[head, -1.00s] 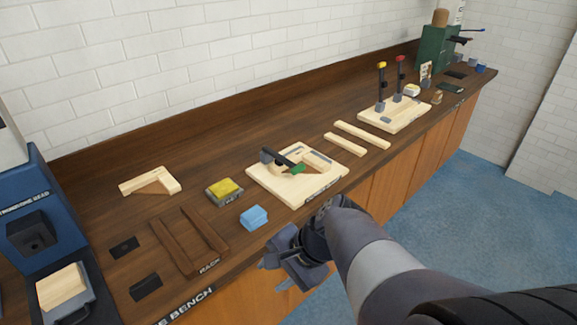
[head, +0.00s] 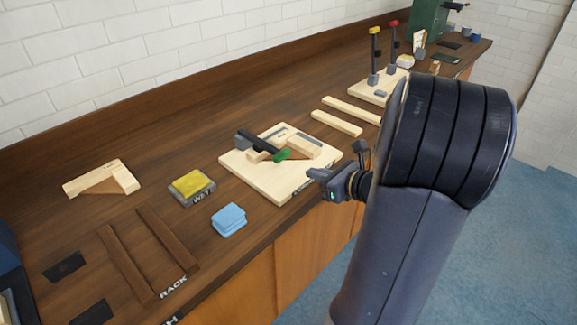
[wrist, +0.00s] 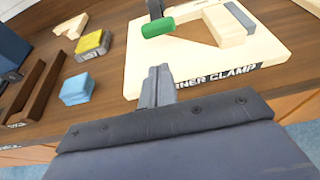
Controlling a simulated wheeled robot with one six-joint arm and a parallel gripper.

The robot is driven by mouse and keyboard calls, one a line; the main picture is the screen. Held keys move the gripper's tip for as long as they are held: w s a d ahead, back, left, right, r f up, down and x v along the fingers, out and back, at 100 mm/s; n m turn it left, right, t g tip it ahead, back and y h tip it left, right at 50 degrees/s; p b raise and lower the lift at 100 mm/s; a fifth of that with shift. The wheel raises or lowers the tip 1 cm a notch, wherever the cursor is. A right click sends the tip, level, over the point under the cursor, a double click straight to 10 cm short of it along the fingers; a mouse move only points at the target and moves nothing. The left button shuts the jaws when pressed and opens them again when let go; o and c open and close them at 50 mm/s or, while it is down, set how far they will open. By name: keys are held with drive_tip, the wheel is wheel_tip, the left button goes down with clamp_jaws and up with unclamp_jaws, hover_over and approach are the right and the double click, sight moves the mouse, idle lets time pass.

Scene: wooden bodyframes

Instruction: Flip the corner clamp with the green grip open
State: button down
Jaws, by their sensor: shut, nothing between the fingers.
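The corner clamp has a black arm (head: 258,144) ending in a green grip (head: 283,155). It lies low over wooden pieces (head: 301,149) on a pale clamp board (head: 254,181). In the wrist view the green grip (wrist: 158,27) is at the top centre, above my fingertips in the picture. My gripper (head: 316,175) is at the board's front right edge, apart from the grip. In the wrist view my gripper (wrist: 158,72) has its fingers together with nothing between them. Part of the clamp's black arm is cut off by the top of the wrist view.
A blue sponge (head: 229,219) and a yellow sponge on a tray (head: 192,184) sit left of the board. A dark wooden rack (head: 126,264) is further left. Two wooden strips (head: 336,122) and another board with upright levers (head: 375,88) are behind to the right.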

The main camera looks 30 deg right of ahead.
sight(288, 177)
drive_tip(key=shift+a, duration=0.1)
drive_tip(key=x, duration=1)
drive_tip(key=shift+r+p, duration=0.1)
drive_tip(key=shift+p, duration=0.2)
